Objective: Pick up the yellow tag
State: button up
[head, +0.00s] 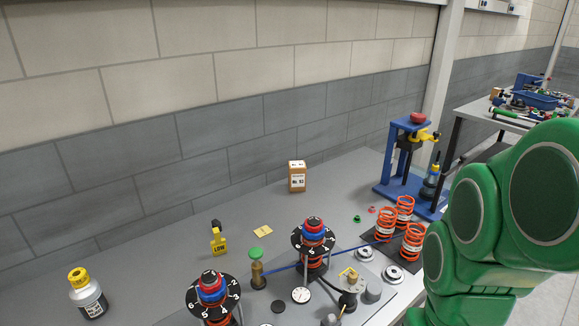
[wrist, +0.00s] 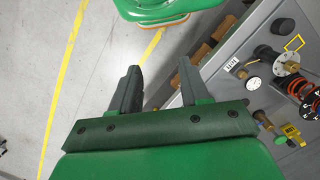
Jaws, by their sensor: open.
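The yellow tag (head: 218,242) with a black top and the word LOW stands on the grey bench in the head view, left of the green-knobbed brass valve (head: 257,268). A yellow piece that looks like this tag shows at the right of the wrist view (wrist: 293,134). My gripper (wrist: 158,67) is open in the wrist view, with its two dark fingers apart and nothing between them. It is over the floor beside the bench, away from the tag. The head view shows my green arm at the right, but not the gripper fingers.
A flat yellow card (head: 263,231) lies right of the tag. Black numbered dials (head: 213,296) with red and blue knobs, a pressure gauge (head: 301,295), orange springs (head: 386,223), a bottle (head: 88,292), a small box (head: 297,176) and a blue press (head: 392,160) stand on the bench. The back left is clear.

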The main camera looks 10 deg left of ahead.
jog(key=w+a+r+m+g+y, duration=0.1)
jog(key=w+a+r+m+y, duration=0.15)
jog(key=w+a, duration=0.85)
jog(key=w+a+r+m+g+y, duration=0.2)
jog(key=w+a+m+y, duration=0.1)
jog(key=w+a, duration=0.75)
jog(key=w+a+r+m+g+y, duration=0.1)
jog(key=w+a+r+m+y, duration=0.15)
jog(key=w+a, duration=0.8)
jog(key=w+a+f+m+g+y, duration=0.1)
jog(key=w+a+f+m+y, duration=0.15)
jog(key=w, duration=0.45)
jog(key=w+a+f+m+y, duration=0.1)
jog(key=w+a+f, duration=0.3)
jog(key=w, duration=0.2)
send_near(220, 253)
jog(key=shift+s+a+r+g, duration=0.15)
jog(key=shift+a+r, duration=0.15)
jog(key=shift+a, duration=0.2)
jog(key=shift+w+a+r+g, duration=0.15)
jog(key=shift+a+r, duration=0.15)
jog(key=shift+a, duration=0.15)
jog(key=shift+s+a+f, duration=0.1)
jog(key=shift+s+f, duration=0.1)
jog(key=shift+x, duration=3.75)
jog(key=shift+w+a, duration=0.1)
jog(key=shift+w, duration=0.05)
grip_shut()
